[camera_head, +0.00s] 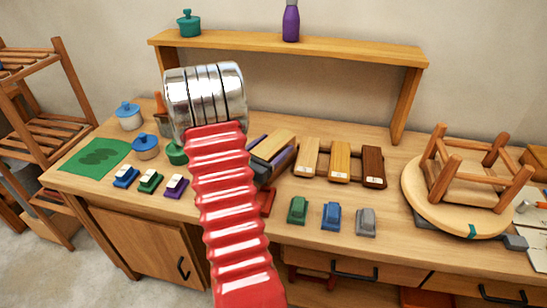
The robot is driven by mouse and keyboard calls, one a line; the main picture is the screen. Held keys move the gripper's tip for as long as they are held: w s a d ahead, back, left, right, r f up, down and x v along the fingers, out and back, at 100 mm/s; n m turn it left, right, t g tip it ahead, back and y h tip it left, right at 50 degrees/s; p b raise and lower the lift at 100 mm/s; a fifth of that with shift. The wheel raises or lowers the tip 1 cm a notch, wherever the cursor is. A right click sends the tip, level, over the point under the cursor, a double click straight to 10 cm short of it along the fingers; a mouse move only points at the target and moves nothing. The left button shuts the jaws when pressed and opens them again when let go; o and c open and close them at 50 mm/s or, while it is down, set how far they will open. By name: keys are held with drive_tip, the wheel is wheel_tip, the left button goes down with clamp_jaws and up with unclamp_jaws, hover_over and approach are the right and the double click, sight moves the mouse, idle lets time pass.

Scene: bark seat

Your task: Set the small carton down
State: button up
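My red arm with its silver joint crosses the middle of the view and hides much of what lies behind it. Just right of it, the dark end of my gripper (262,172) shows in part, over the wooden workbench (120,203). A small tan-topped box-like thing (274,145) with darker sides is right at the gripper. It may be the small carton, but no label shows. The fingertips are hidden, so I cannot tell whether they grip it or whether it touches the bench.
Right of the gripper stand three wooden blocks (340,161), with green, blue and grey small items (331,216) in front. A stool (470,180) lies upside down at right. Lidded pots (145,147) and a green mat (93,157) are at left. A raised shelf (330,47) spans the back.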

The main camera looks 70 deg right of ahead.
drive_tip(key=c, duration=1.3)
drive_tip(key=shift+r, duration=0.1)
drive_tip(key=shift+r, duration=4.95)
drive_tip(key=shift+s, duration=0.1)
